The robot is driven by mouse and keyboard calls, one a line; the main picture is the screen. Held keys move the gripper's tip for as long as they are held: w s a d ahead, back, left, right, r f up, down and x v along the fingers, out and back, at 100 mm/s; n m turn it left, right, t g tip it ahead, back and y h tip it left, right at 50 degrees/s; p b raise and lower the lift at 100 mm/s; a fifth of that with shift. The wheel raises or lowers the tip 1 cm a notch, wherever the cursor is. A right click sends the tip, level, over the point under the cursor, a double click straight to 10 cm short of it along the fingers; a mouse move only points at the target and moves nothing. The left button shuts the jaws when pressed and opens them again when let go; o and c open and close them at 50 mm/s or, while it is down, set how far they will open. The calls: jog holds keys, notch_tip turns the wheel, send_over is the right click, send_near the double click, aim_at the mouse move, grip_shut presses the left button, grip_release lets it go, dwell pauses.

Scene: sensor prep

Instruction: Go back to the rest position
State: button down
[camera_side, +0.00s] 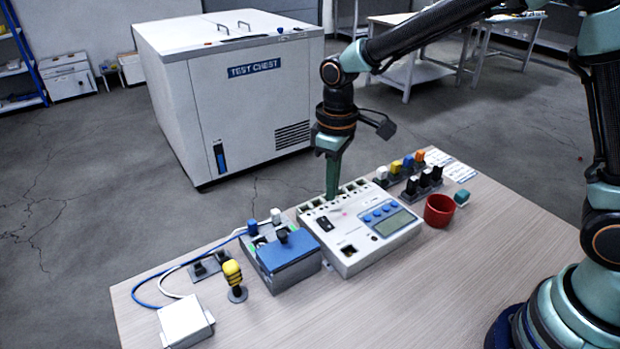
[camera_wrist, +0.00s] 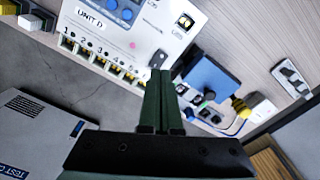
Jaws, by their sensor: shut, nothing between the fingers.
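My gripper (camera_side: 331,192) points down over the back edge of the white test unit (camera_side: 350,262), near its row of ports. Its fingers are together with nothing between them. In the wrist view my gripper (camera_wrist: 160,75) shows as two dark green fingers side by side, in front of the unit's port row and beside its lower edge. I cannot tell whether the fingertips touch the unit. The white unit also shows in the wrist view (camera_wrist: 140,45), with the label "UNIT D" and numbered ports.
A blue box (camera_side: 288,260), a yellow-topped plunger (camera_side: 234,280) and a white box (camera_side: 186,322) with cables stand left of the unit. A red cup (camera_side: 439,211) and a rack of coloured connectors (camera_side: 400,168) stand right. A test chest (camera_side: 235,90) stands behind the table. The front of the table (camera_side: 440,300) is clear.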

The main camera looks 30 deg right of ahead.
jog(key=s+d+r+m+t, duration=0.5)
jog(key=s+d+r, duration=0.7)
jog(key=shift+s+r+m, duration=0.15)
jog(key=shift+s+m, duration=0.1)
jog(key=shift+m, duration=0.15)
dwell(0.5)
